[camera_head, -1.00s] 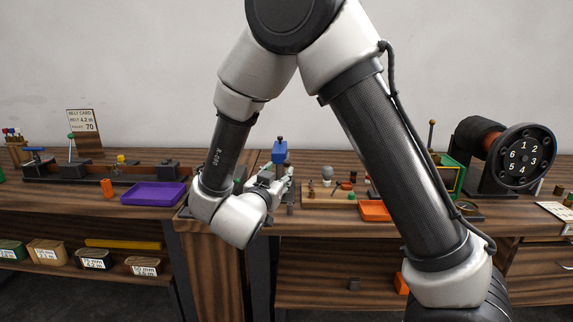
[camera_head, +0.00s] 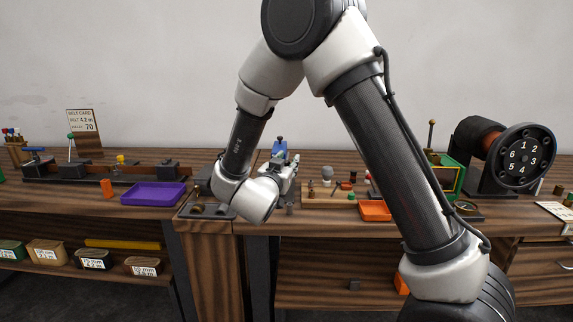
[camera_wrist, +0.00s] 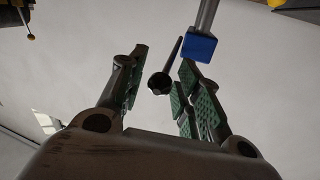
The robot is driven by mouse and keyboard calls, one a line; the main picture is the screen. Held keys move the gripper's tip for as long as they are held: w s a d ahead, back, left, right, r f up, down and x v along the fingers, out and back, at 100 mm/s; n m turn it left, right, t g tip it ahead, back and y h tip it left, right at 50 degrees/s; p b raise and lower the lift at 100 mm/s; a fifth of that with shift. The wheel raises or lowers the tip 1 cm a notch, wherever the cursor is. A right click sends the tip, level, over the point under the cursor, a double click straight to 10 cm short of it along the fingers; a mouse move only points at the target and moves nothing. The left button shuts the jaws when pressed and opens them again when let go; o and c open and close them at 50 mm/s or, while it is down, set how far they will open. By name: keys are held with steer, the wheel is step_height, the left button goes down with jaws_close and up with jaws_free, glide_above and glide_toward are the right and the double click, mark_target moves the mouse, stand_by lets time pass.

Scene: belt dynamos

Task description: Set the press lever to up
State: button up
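A blue press part (camera_head: 279,151) stands at mid-bench in the head view, just behind my gripper (camera_head: 289,177). In the wrist view, a blue block (camera_wrist: 199,47) on a grey rod lies just beyond the right finger. A dark lever with a round black end (camera_wrist: 160,83) shows between the two green-padded fingers of my gripper (camera_wrist: 163,60). It looks like the press lever, and I see no finger touching it. My gripper is open. My wrist hides the press's lower part in the head view, so the lever's setting is unclear.
A purple tray (camera_head: 153,194) and an orange cylinder (camera_head: 107,189) are to the left. An orange tray (camera_head: 375,210) and a grey-white knob (camera_head: 327,173) are to the right. A large numbered drum (camera_head: 521,157) stands at far right. A dark plate (camera_head: 207,210) lies at the bench front.

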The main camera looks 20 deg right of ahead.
jaws_close()
steer(key=shift+w+d+r+g, duration=0.1)
steer(key=shift+r+g, duration=0.2)
steer(key=shift+r, duration=0.35)
steer(key=w+r+g, duration=0.1)
steer(key=r, duration=0.1)
steer(key=r+g+y, duration=0.1)
steer(key=r, duration=0.1)
steer(key=w+r+g+y, duration=0.1)
steer(key=shift+w+d+r+n, duration=0.3)
steer(key=shift+d+r+n, duration=0.05)
steer(key=shift+r+n, duration=0.05)
steer(key=w+d+r, duration=0.3)
steer(key=w+r, duration=0.3)
steer(key=w, duration=0.3)
steer(key=shift+w, duration=0.2)
steer(key=shift+o, duration=2)
jaws_free()
steer(key=shift+f, duration=0.1)
